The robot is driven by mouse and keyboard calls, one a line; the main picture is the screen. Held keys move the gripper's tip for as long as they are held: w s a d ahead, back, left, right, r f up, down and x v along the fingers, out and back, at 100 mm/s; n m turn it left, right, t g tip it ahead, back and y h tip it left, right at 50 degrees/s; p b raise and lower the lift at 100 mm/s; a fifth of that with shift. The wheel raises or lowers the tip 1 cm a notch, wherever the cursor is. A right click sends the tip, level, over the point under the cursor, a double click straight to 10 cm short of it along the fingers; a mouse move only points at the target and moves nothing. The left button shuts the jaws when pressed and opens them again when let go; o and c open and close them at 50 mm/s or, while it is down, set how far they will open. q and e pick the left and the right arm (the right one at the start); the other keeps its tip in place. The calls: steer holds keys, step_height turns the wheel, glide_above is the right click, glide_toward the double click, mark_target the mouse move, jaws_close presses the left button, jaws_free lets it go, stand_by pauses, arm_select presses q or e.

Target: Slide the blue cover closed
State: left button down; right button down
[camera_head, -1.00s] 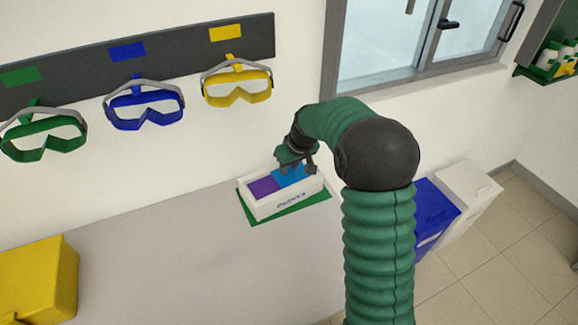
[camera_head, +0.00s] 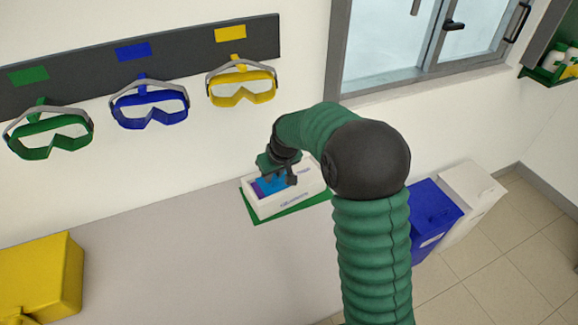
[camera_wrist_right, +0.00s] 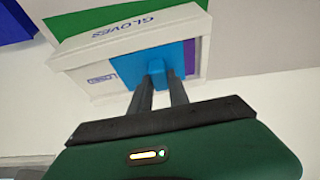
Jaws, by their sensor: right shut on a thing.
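The white glove box (camera_head: 292,202) sits on a green mat (camera_head: 300,209) at the far edge of the counter. Its blue cover (camera_head: 268,186) lies over most of the top opening, and a narrow purple strip (camera_head: 257,191) shows to its left. In the right wrist view the cover (camera_wrist_right: 175,54) carries a small blue handle (camera_wrist_right: 157,69), and the purple strip (camera_wrist_right: 204,56) shows on the right. My right gripper (camera_head: 280,180) is over the box. In the wrist view its fingers (camera_wrist_right: 159,82) are shut on the handle. My left gripper is not in view.
Green, blue and yellow goggles (camera_head: 148,108) hang on the wall behind. A yellow box (camera_head: 40,275) stands at the counter's left. Blue (camera_head: 432,212) and white (camera_head: 468,198) bins stand on the floor to the right. The counter (camera_head: 160,240) between is clear.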

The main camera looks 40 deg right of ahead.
mark_target(262, 184)
steer(key=a, duration=0.3)
steer(key=shift+w, duration=0.25)
steer(key=c, duration=1.2)
jaws_free()
steer(key=shift+d+f, duration=0.1)
steer(key=shift+d, duration=0.05)
steer(key=shift+c, duration=0.2)
steer(key=v, duration=1.6)
steer(key=shift+r, duration=0.4)
